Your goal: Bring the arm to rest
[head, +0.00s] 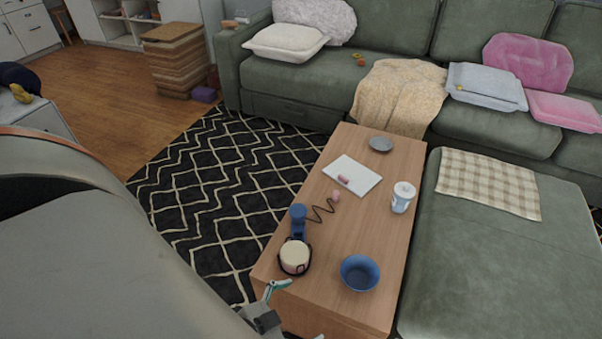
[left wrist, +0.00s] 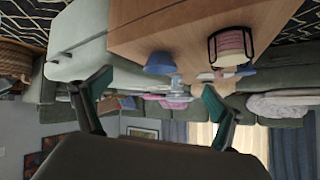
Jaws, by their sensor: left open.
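My left gripper (head: 277,289) shows at the bottom of the head view, by the near left end of the wooden coffee table (head: 335,262). Only part of it shows there, with a teal finger. In the left wrist view its two dark teal fingers (left wrist: 142,92) are spread wide apart with nothing between them. A large grey part of mine fills the lower left of the head view. My right gripper is not in view.
On the table are a blue bowl (head: 360,272), a cream candle-like jar in a black holder (head: 295,257), a blue object with a coiled cord (head: 298,220), a white cup (head: 402,198), a notebook (head: 352,176) and a grey dish (head: 381,144). A green sectional (head: 505,265) borders the right.

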